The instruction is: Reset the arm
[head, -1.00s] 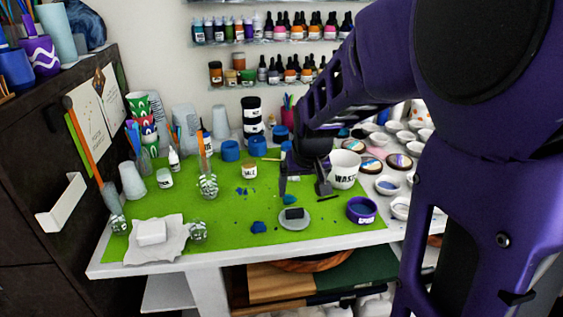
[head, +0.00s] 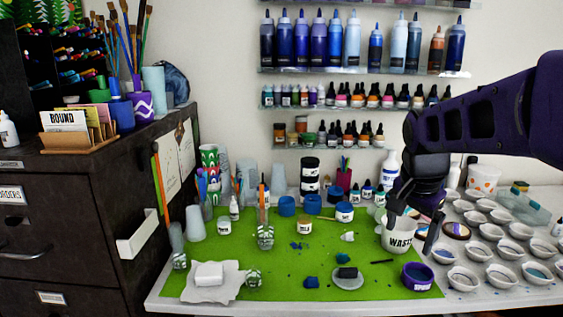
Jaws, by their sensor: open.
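My gripper (head: 410,232) points down at the right side of the green mat (head: 215,270). Its fingers are apart, one in front of the white cup marked WASTE (head: 397,241) and one to its right. I see nothing held between them. I cannot tell whether the fingers touch the cup. My purple arm reaches in from the right edge.
A purple-blue round tub (head: 417,276) and a grey disc with a dark block (head: 347,272) sit below the gripper. Several small white dishes (head: 507,249) crowd the table to the right. Bottle shelves (head: 360,70) line the wall; a dark cabinet (head: 75,215) stands left.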

